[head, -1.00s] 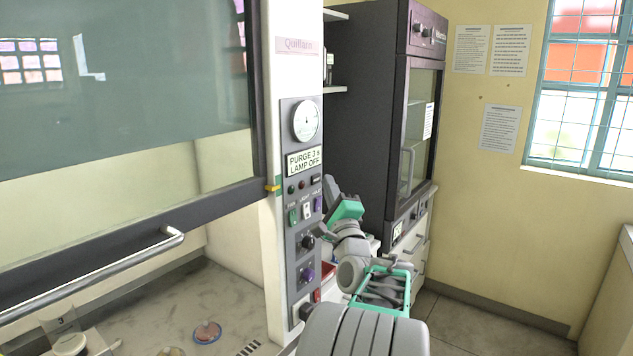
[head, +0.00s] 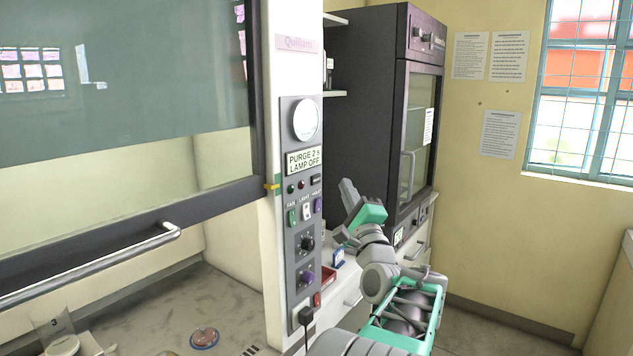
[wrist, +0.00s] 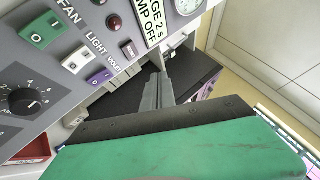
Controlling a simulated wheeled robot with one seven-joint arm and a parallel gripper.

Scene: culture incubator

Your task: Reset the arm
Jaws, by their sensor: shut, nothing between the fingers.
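My gripper (head: 347,187) is raised in front of the cabinet's control panel (head: 302,215), to the right of it, with its grey fingers pointing up and a green body below them. Its fingers are together and hold nothing. In the wrist view the closed fingers (wrist: 156,92) show past the green and black gripper body, with the panel's switches at the left. My fingers touch no switch that I can see.
A glass sash with a metal handle (head: 90,268) stands at the left above a worktop with dishes (head: 204,338). A dark incubator (head: 375,110) stands behind my arm. A red tray (head: 328,275) lies beside the panel. Open floor (head: 490,325) is at the right.

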